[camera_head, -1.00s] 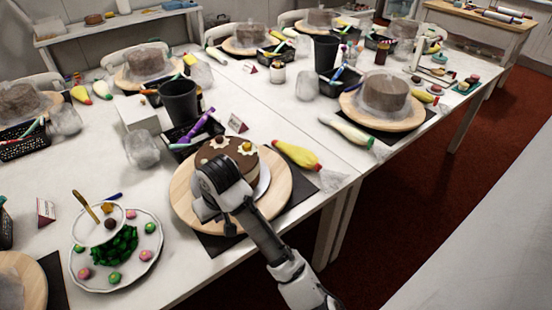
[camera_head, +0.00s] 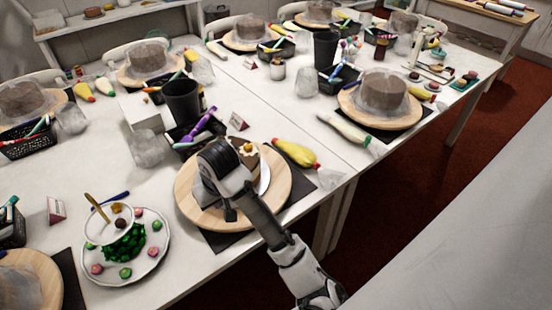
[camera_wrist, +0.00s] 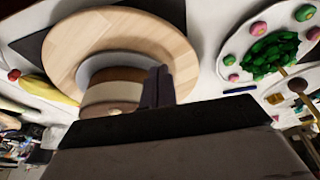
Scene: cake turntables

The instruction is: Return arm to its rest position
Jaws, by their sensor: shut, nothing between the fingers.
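My gripper's two dark fingers (camera_wrist: 157,87) are together and empty in the wrist view, in front of a layered cake. In the head view my wrist and gripper are over the round wooden turntable (camera_head: 281,196) and hide most of the chocolate cake (camera_head: 249,160). A white and yellow flower decoration shows on the cake's top. In the wrist view the cake (camera_wrist: 110,92) shows brown and cream layers and stands on a pale board on the turntable (camera_wrist: 140,32). I cannot tell how high the fingers are above the turntable.
A plate (camera_head: 150,262) with green and pink sweets and a small bowl (camera_head: 108,225) stands left of the turntable. A yellow piping bag (camera_head: 295,152) lies to the right. A black cup (camera_head: 182,100) and pen basket stand behind. Other cakes on turntables line the tables.

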